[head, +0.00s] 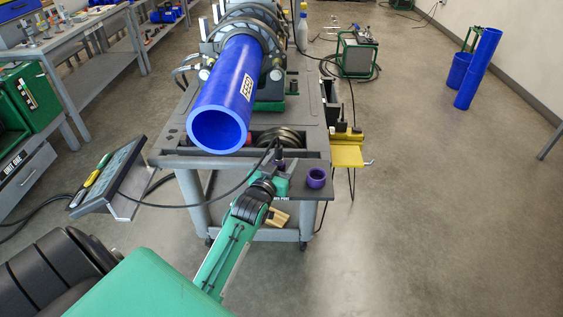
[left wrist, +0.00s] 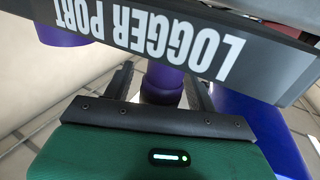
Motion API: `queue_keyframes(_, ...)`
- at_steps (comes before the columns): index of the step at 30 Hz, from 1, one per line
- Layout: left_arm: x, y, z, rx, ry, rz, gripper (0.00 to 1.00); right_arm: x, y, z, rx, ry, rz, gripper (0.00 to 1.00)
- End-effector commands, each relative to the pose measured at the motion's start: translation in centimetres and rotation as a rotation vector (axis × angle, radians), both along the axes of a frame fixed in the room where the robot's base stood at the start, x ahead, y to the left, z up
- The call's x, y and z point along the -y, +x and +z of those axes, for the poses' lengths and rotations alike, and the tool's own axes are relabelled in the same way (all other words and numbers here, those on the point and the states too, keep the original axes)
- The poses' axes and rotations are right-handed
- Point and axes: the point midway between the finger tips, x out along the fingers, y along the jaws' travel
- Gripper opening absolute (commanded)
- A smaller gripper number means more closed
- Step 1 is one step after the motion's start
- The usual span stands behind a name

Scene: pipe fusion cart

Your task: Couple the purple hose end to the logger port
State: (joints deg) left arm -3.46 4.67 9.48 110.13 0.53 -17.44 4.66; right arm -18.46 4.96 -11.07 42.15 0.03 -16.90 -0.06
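The purple hose end (head: 280,163) stands at the cart's front right, with a thin black hose running off left. My left gripper (head: 273,177) is at it; in the left wrist view its fingers (left wrist: 160,88) lie either side of a purple cylinder (left wrist: 162,84). The dark LOGGER PORT plate (left wrist: 185,45) hides the fingertips, so I cannot tell whether they touch it. A purple ring-shaped socket (head: 316,178), apparently the logger port, sits just right of the gripper on the small dark shelf (head: 309,192). Purple also shows in the left wrist view (left wrist: 62,30). My right gripper is out of view.
A big blue pipe (head: 225,100) lies clamped on the grey cart (head: 160,143), left of the gripper. A tilted panel (head: 108,178) stands left of the cart. A yellow stand (head: 347,153) is at its right side.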

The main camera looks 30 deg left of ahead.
Motion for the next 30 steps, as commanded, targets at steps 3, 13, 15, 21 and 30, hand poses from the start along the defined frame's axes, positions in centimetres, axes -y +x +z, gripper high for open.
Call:
queue_keyframes(3, 0.0, 0.0, 0.0, -0.001, 0.000, 0.000, 0.57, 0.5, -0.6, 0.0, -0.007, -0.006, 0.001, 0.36)
queue_keyframes(13, 0.2, -1.5, -0.3, -0.003, 0.000, 0.000, 0.57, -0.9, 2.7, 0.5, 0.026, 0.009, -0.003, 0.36)
queue_keyframes(15, 0.4, -2.8, -0.3, -0.003, 0.000, 0.000, 0.57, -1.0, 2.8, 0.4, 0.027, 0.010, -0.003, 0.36)
queue_keyframes(21, 1.0, -6.6, -0.3, -0.003, 0.000, 0.000, 0.57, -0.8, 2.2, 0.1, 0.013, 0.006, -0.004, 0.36)
queue_keyframes(30, 1.8, -11.5, -0.2, -0.002, 0.000, 0.000, 0.57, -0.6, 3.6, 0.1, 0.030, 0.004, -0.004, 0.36)
